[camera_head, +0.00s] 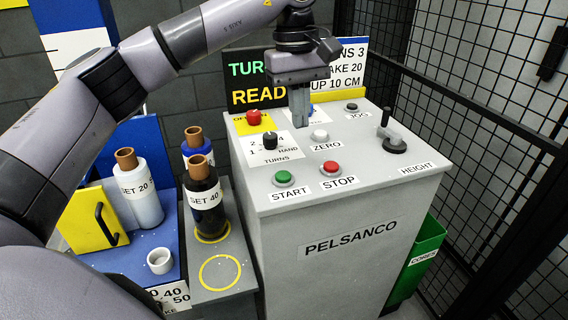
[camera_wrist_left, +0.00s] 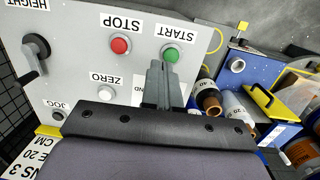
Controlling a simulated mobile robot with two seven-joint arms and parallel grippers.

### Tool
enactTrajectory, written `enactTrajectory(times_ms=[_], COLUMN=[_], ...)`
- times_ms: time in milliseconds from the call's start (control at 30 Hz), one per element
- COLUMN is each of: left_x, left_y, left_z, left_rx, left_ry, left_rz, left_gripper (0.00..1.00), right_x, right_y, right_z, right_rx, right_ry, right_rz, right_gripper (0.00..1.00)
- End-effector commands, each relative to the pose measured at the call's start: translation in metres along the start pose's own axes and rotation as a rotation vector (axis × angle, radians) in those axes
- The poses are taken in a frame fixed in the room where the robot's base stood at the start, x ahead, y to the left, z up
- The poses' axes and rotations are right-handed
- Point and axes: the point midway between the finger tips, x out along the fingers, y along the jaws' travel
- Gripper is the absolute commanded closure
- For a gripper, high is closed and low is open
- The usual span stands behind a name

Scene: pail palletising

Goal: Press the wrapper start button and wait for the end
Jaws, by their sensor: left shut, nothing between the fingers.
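The green START button (camera_head: 283,178) sits at the front left of the grey PELSANCO console, beside the red STOP button (camera_head: 331,168). The START button also shows in the left wrist view (camera_wrist_left: 170,54), just beyond my fingertips. My left gripper (camera_head: 300,122) is shut and empty, pointing down over the console behind the START button. In the head view it appears apart from the button. My right gripper is not in view.
Film rolls (camera_head: 204,197) stand to the left. A black mesh fence (camera_head: 480,130) closes the right side.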

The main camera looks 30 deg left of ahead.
Motion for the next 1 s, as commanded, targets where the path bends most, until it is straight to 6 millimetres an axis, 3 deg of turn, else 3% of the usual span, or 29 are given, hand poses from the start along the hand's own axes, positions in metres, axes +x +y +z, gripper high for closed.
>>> enactTrajectory(times_ms=[200,600,767,1000], left_x=[-0.024,-0.025,-0.012,0.036], left_y=[-0.019,-0.02,-0.021,-0.024], left_z=[-0.019,-0.021,-0.022,-0.026], left_rx=[-0.004,-0.003,-0.004,-0.003], left_ry=[0.085,0.091,0.09,0.089], left_rz=[-0.046,-0.052,-0.053,-0.054], left_gripper=[1.0,1.0,1.0,1.0], right_x=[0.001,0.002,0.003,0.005], right_y=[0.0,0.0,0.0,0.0], right_z=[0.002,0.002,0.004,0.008], right_rx=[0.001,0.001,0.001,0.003], right_ry=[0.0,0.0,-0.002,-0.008], right_rz=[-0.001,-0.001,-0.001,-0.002], right_gripper=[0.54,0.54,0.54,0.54])
